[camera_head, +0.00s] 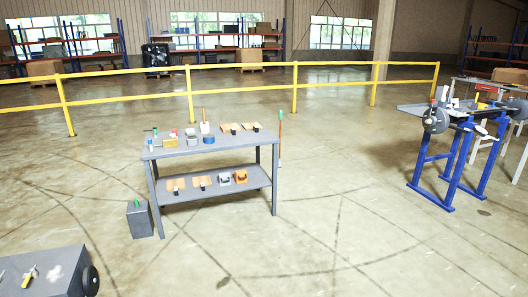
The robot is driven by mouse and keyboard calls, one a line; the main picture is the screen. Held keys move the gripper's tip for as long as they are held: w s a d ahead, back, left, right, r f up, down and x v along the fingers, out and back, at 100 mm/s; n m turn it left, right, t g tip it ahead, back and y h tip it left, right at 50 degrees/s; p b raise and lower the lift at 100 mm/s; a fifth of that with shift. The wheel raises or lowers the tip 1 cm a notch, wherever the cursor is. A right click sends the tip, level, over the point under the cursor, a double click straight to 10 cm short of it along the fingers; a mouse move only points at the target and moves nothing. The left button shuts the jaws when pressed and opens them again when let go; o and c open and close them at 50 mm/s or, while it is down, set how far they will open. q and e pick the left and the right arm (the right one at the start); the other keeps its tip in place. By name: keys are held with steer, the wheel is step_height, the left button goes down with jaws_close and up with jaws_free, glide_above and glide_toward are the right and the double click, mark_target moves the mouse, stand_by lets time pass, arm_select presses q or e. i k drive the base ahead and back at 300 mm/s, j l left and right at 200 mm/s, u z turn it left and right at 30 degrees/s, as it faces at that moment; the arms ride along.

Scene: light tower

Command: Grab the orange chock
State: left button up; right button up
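An orange object that looks like the chock (241,176) sits on the lower shelf of the grey two-level table (160,210), near the shelf's right end. A similar grey object (225,179) sits just left of it. Both are small at this distance, so fine detail is unclear. The table stands some way off, left of the middle of the head view. Neither of my grippers is in view.
Tools, a yellow box (171,143) and a cup fill the top. A grey bin (140,219) stands at left, a wheeled cart (70,272) lower left, a blue-legged machine (450,165) right. Front floor is clear.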

mark_target(240, 176)
steer(key=i, duration=2.5)
